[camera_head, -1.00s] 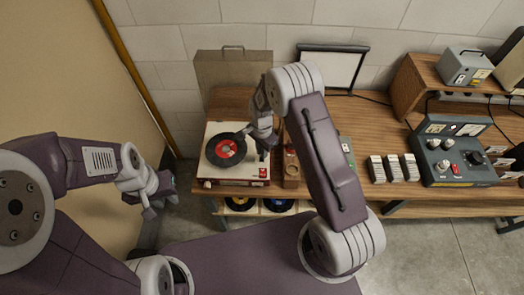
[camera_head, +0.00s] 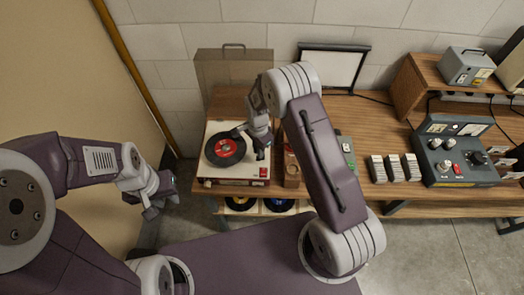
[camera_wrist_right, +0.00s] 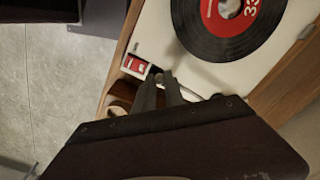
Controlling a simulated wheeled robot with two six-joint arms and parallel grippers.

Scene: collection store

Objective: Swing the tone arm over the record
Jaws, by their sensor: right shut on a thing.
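The black record with a red label (camera_head: 224,148) lies on the white record player (camera_head: 254,181). The record also shows at the top of the right wrist view (camera_wrist_right: 228,22). My right gripper (camera_head: 259,152) is at the right side of the player, beside the record. In the right wrist view its fingers (camera_wrist_right: 160,82) are close together, shut on a small grey part that I take to be the tone arm. The rest of the tone arm is hidden by the gripper or too small to make out. My left gripper (camera_head: 157,207) is away from the player, left of the bench; its jaw opening is unclear.
The wooden bench (camera_head: 330,107) carries a grey control box (camera_head: 452,152) and several pale upright blocks (camera_head: 395,168) to the right. A brown holder (camera_head: 292,170) stands close beside the player. More records show on a shelf below.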

